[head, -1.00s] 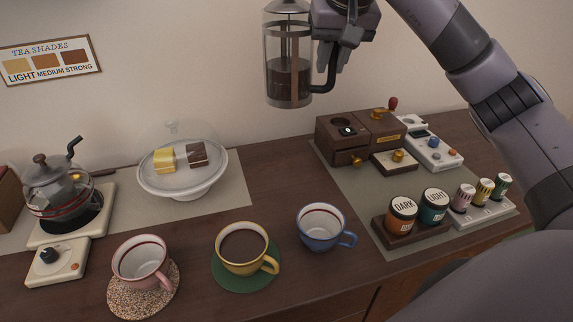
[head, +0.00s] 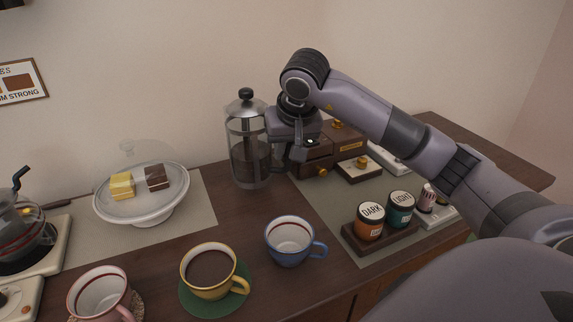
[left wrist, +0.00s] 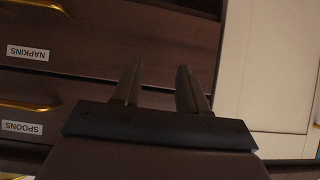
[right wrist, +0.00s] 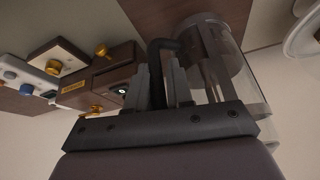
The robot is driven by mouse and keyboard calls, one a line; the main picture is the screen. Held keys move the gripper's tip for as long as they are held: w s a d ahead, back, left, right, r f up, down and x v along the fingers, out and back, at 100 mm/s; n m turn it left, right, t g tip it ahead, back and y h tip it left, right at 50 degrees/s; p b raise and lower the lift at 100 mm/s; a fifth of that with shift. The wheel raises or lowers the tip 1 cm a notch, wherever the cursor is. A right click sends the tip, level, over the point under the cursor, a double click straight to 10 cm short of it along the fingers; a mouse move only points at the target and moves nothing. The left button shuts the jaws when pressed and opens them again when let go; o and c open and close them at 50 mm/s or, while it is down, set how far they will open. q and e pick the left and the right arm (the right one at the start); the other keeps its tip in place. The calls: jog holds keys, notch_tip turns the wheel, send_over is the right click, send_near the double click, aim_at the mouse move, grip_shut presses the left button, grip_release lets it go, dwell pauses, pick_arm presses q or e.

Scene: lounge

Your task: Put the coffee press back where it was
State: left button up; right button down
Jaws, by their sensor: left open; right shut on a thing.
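The coffee press (head: 248,150), a glass cylinder with a metal band and black knob, is upright at the back of the counter, between the cake stand and the wooden grinder. Its base is at or just above the counter; I cannot tell whether it touches. My right gripper (head: 284,140) is at its right side. In the right wrist view, the fingers of my right gripper (right wrist: 160,85) are shut on the black handle of the coffee press (right wrist: 222,62). My left gripper (left wrist: 160,88) is open and empty in front of drawers.
The cake stand (head: 147,208) is left of the press and the grinder (head: 312,160) close on its right. Blue cup (head: 289,241), yellow cup (head: 208,270) and pink cup (head: 100,294) stand in front. DARK and LIGHT jars (head: 370,220) are at the right. Bare counter lies before the press.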

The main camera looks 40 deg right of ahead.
aim_at(287, 163)
jog(key=shift+f, duration=2.05)
jog(key=c, duration=1)
grip_release()
jog(key=shift+f, duration=0.1)
jog(key=shift+r, duration=0.25)
jog(key=shift+v, duration=5.95)
jog(key=shift+a+f, duration=0.1)
